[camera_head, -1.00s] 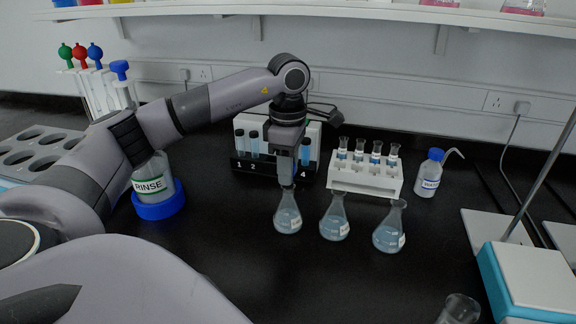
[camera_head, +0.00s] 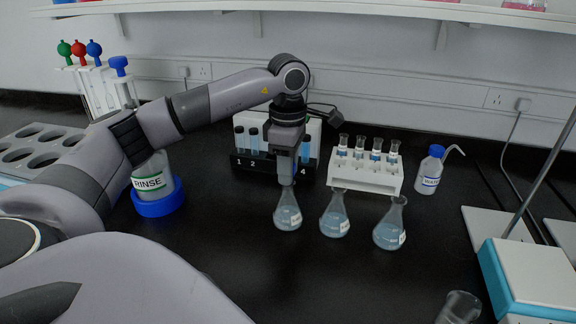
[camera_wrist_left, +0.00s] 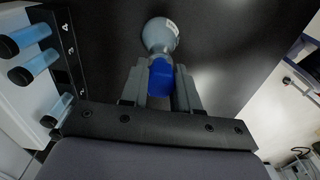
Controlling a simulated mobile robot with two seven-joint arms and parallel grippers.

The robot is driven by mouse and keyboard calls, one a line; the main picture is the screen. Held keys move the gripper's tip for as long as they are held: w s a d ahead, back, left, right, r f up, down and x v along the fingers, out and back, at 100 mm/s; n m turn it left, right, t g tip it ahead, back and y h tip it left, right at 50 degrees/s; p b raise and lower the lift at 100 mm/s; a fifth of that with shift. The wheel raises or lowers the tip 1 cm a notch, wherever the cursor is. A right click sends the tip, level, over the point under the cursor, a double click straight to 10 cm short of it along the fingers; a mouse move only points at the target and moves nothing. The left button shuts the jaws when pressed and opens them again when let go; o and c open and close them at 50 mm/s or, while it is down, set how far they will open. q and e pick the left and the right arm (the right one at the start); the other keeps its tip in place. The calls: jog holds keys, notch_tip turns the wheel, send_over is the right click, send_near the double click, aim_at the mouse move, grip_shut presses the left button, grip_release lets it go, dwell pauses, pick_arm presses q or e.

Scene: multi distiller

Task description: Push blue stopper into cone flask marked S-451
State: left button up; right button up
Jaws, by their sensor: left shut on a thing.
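My left gripper (camera_head: 286,178) points down directly over the neck of the leftmost cone flask (camera_head: 288,214). In the left wrist view, the left gripper (camera_wrist_left: 160,84) is shut on the blue stopper (camera_wrist_left: 161,78). The stopper is at the mouth of the flask (camera_wrist_left: 160,36); I cannot tell how deep it sits. The flask stands upright with pale blue liquid and a white label too small to read. Two similar cone flasks, the middle one (camera_head: 334,215) and the right one (camera_head: 389,226), stand beside it without stoppers. My right gripper is not in view.
A white rack (camera_head: 364,178) of small vials and a wash bottle (camera_head: 430,170) stand behind the flasks. A dark tube rack (camera_head: 243,164) is behind the gripper. A RINSE bottle (camera_head: 151,178) stands left.

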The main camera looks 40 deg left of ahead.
pick_arm(q)
jog(key=shift+f, duration=0.4)
jog(key=o, duration=1.1)
jog(key=shift+c, duration=0.2)
jog(key=shift+r+b, duration=0.3)
jog(key=shift+r, duration=3.3)
jog(key=shift+s+f, duration=0.1)
